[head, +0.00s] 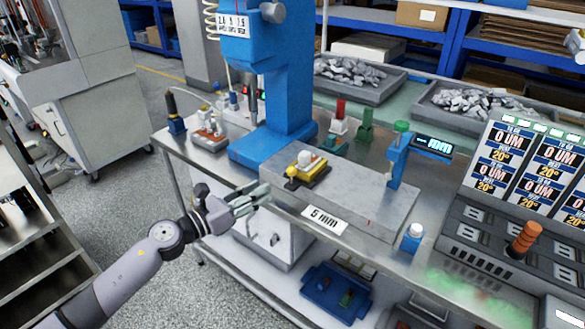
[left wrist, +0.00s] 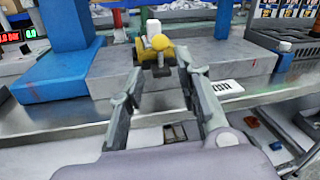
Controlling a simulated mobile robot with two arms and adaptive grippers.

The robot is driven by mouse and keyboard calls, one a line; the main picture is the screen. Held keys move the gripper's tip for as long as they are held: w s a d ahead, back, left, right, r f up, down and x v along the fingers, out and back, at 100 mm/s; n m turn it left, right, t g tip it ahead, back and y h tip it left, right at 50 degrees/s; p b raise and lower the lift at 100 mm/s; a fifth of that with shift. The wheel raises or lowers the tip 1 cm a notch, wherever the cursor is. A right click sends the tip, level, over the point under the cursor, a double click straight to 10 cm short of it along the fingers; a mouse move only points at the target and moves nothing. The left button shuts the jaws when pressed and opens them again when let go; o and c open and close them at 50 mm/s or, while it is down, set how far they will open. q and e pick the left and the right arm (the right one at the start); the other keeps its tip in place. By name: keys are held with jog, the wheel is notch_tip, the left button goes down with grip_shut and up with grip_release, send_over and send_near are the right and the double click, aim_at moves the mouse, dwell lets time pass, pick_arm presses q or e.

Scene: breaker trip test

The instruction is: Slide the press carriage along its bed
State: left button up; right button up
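The press carriage (head: 308,170) is a yellow block with a white piece on top and a yellow ball knob (head: 291,171) on its left end. It sits on the long grey bed (head: 360,197), near the blue press column (head: 290,95). My left gripper (head: 264,194) is at the bed's front left edge, apart from the knob. In the left wrist view, its two fingers (left wrist: 160,84) are spread with nothing between them. The ball knob (left wrist: 160,42) and carriage (left wrist: 146,55) lie beyond the fingertips. My right gripper is not in view.
A blue gauge post (head: 398,160) with a display stands toward the bed's right end. A control panel (head: 490,235) with an orange-handled lever is at right. The bed top between carriage and post looks clear.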

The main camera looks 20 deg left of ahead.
aim_at(292, 172)
pick_arm(q)
jog(key=p+x, duration=0.2)
jog(key=x, duration=1)
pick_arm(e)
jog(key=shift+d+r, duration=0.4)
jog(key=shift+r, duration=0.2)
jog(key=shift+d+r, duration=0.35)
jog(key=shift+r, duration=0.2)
pick_arm(q)
jog(key=shift+c, duration=0.6)
grip_shut()
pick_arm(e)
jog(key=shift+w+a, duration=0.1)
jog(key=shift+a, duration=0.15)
